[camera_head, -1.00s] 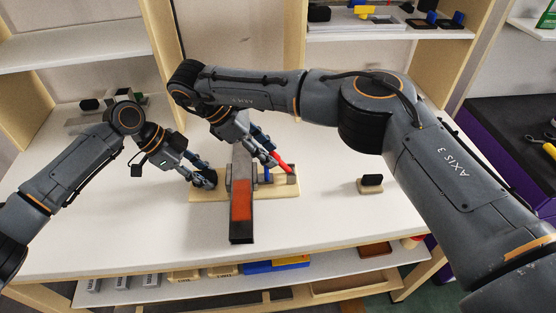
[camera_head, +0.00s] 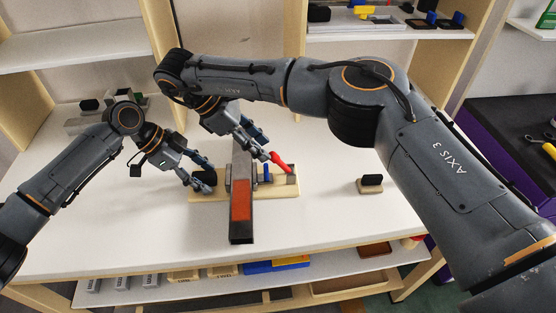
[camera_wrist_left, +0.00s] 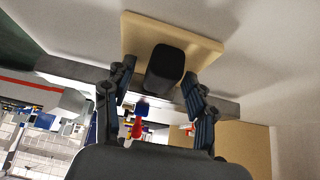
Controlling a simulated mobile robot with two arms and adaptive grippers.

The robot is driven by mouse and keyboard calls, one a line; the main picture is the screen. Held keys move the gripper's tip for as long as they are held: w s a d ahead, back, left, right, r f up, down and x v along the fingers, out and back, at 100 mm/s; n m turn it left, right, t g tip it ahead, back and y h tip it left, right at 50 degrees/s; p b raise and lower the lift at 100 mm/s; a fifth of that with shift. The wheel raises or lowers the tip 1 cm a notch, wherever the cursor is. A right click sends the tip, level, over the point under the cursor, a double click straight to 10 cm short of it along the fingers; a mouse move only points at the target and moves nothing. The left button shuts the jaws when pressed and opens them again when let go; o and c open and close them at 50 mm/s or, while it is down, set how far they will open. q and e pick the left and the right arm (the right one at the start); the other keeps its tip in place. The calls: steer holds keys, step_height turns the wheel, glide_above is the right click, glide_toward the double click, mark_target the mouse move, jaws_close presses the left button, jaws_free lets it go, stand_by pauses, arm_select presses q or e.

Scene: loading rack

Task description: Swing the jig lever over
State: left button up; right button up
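The jig has a pale wooden base (camera_head: 208,196) on the white table. A long grey bar with an orange-red patch (camera_head: 241,200) lies across it. The red lever (camera_head: 281,162) is tilted at the jig's right side, near a blue peg (camera_head: 267,173). My right gripper (camera_head: 266,148) looks open, its lower fingertip close to the lever's upper end; contact cannot be told. My left gripper (camera_head: 207,174) is open at the black block (camera_head: 206,178) on the base's left end. In the left wrist view the block (camera_wrist_left: 166,70) stands between the spread fingers.
A small block with a black top (camera_head: 371,182) stands to the right on the table. Small items (camera_head: 88,108) stand at the back left. Shelves with parts are above and below. The table's front and right are mostly clear.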

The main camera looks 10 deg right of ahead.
arm_select(q)
steer(key=v, duration=1.2)
